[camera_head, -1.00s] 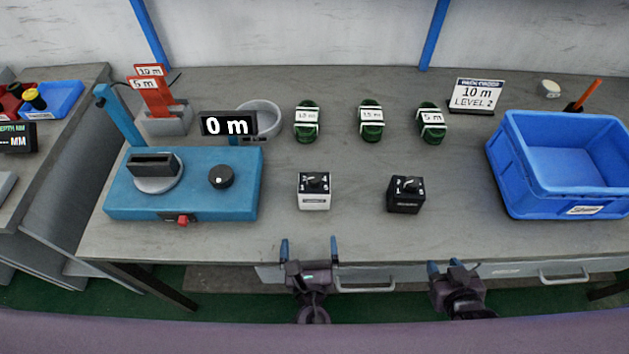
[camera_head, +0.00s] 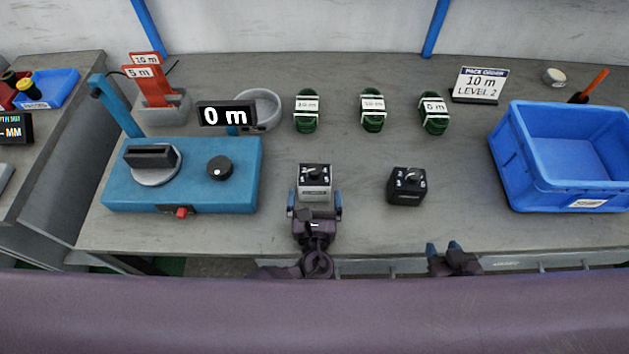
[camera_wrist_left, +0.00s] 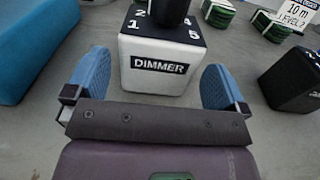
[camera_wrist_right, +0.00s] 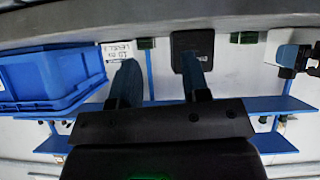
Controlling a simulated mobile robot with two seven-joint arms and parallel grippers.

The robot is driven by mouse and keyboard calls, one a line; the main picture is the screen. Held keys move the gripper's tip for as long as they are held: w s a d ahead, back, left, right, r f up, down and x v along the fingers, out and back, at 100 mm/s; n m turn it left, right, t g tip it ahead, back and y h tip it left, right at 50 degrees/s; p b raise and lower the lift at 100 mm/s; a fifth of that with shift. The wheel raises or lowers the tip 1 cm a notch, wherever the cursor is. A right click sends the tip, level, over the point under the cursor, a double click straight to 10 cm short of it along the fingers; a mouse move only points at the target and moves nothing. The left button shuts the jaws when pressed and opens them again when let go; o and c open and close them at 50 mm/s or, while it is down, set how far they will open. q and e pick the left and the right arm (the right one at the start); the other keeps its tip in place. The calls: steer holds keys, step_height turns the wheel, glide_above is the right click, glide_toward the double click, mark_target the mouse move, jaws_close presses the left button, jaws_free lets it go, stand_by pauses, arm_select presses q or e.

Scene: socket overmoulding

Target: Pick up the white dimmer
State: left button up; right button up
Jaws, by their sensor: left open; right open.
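The white dimmer (camera_head: 315,190) is a small white box with a black numbered top and a black knob. It stands on the table in the head view. In the left wrist view the dimmer (camera_wrist_left: 155,66) shows its "DIMMER" label, facing me. My left gripper (camera_head: 315,211) is open at the front of it; its blue fingertips (camera_wrist_left: 158,88) lie on either side of the dimmer's near face, with gaps showing. My right gripper (camera_head: 445,247) is open and empty at the table's front edge, away from the dimmer; it also shows in the right wrist view (camera_wrist_right: 158,75).
A black box with a knob (camera_head: 407,187) stands right of the white dimmer. A blue machine (camera_head: 240,175) is at the left, a blue crate (camera_head: 511,172) at the right. Several green coils (camera_head: 372,112) and an order sign (camera_head: 479,84) stand behind. Table around the dimmer is clear.

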arm_select(q)
steer(key=shift+w, duration=1.55)
arm_select(e)
steer(key=shift+w+a+r, duration=0.1)
steer(key=shift+w+r, duration=0.45)
arm_select(q)
steer(key=c, duration=0.8)
arm_select(e)
steer(key=shift+s+f, duration=0.45)
steer(key=shift+s, duration=0.1)
arm_select(q)
step_height(320, 180, up, 12)
steer(key=p, duration=0.3)
steer(key=shift+r, duration=0.1)
arm_select(e)
steer(key=r, duration=0.2)
steer(key=w+r, duration=0.1)
steer(key=r, duration=0.1)
steer(key=shift+w+r, duration=0.2)
steer(key=shift+r, duration=0.05)
arm_select(q)
step_height(320, 180, up, 7)
steer(key=p, duration=0.2)
glide_above(314, 193)
steer(key=w, duration=0.1)
steer(key=shift+w+r, duration=0.2)
steer(key=shift+r, duration=0.2)
arm_select(e)
steer(key=shift+s+f, duration=0.15)
steer(key=shift+s, duration=0.7)
